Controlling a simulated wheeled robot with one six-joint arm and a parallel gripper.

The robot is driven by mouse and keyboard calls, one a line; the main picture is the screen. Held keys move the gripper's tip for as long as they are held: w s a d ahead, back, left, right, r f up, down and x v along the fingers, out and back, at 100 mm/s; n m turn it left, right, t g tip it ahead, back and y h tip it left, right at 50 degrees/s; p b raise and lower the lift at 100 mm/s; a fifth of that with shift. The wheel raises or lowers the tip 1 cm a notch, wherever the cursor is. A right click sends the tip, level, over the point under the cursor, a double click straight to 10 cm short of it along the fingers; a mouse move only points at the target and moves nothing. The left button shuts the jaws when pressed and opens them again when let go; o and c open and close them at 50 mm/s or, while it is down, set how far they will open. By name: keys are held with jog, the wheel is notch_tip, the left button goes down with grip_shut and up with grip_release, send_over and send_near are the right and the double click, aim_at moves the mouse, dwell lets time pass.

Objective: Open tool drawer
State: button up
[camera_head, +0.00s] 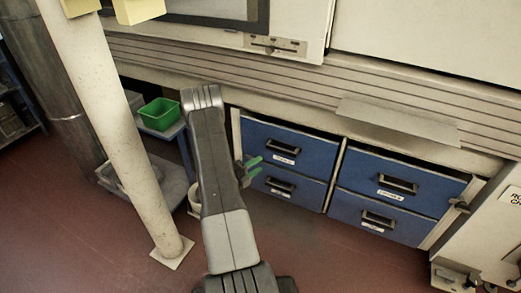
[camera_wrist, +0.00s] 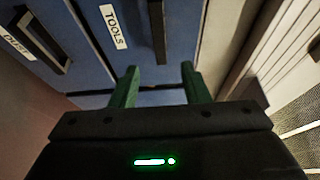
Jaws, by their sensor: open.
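The tool drawer (camera_head: 309,145) is the upper left of the blue drawers under the bench and looks shut. Its white label reads TOOLS (camera_wrist: 113,27) in the wrist view, beside its dark bar handle (camera_wrist: 158,30). The handle also shows in the head view (camera_head: 285,150). My gripper (camera_head: 258,166) is at the left part of this drawer's front. Its two green fingers (camera_wrist: 158,82) are open and empty. In the wrist view the handle lies ahead of the gap between them. I cannot tell whether they touch the drawer front.
Below is a drawer with a dark handle (camera_wrist: 42,42), its label apparently DUST (camera_wrist: 18,44). Two more blue drawers (camera_head: 395,187) stand to the right. A pale post (camera_head: 115,130) and a low trolley with a green bin (camera_head: 159,114) stand left.

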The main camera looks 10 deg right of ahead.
aim_at(280, 151)
jog(key=b+x, duration=0.2)
jog(key=x, duration=1.1)
jog(key=shift+w+d, duration=0.2)
jog(key=shift+w, duration=0.1)
grip_shut()
